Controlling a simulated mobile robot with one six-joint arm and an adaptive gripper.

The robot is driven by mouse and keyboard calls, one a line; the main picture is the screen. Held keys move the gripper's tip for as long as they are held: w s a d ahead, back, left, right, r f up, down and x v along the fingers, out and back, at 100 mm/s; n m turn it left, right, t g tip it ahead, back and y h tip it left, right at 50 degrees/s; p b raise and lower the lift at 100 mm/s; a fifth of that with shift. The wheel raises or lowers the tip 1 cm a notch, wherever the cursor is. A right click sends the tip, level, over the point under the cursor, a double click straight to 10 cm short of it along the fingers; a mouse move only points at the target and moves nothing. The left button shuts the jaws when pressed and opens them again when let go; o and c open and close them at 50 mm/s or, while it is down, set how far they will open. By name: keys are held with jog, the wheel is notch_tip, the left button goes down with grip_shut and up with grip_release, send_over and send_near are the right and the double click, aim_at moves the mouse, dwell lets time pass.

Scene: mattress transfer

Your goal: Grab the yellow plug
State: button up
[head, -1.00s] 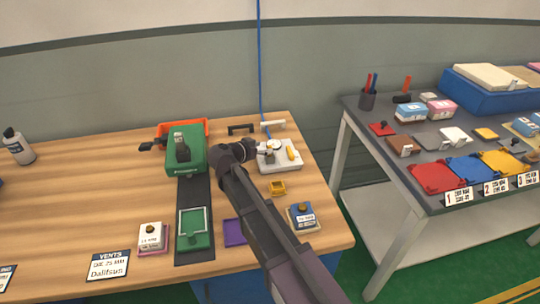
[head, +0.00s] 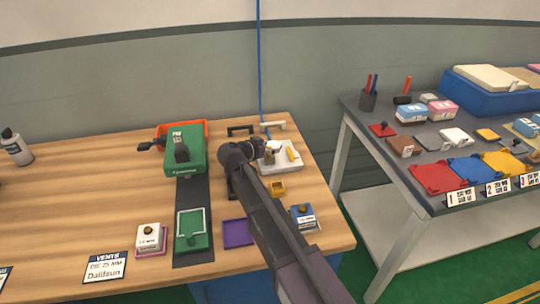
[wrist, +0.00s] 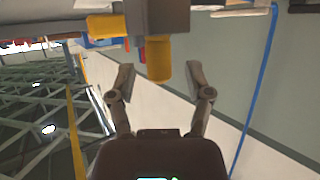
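In the wrist view, a yellow cylindrical plug (wrist: 158,58) sticks out of a grey block. My gripper (wrist: 160,76) is open, with one finger on each side of the plug and a visible gap to both. A second yellow piece (wrist: 104,25) shows to the left of the block. In the head view, a white device (head: 281,165) with a yellow part (head: 292,154) on top stands on the wooden table. My dark wrist is just left of this device; the fingertips are too small and covered to make out there.
A green machine (head: 184,150) stands left of my arm, with an orange bin (head: 197,127) behind it. A blue cable (head: 260,70) hangs down the wall.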

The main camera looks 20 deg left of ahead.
aim_at(269, 147)
grip_shut()
jog(key=shift+r, duration=0.2)
notch_tip(269, 147, up, 3)
jog(key=p, duration=0.3)
jog(key=shift+f, duration=0.1)
jog(key=s+d+r+p, duration=0.1)
jog(key=s+d, duration=0.1)
jog(key=s, duration=0.5)
jog(key=s+d+p, duration=0.1)
jog(key=s+d, duration=0.1)
jog(key=s, duration=0.6)
jog(key=shift+s+d+r, duration=0.2)
jog(key=shift+d+r, duration=0.05)
jog(key=shift+r, duration=0.15)
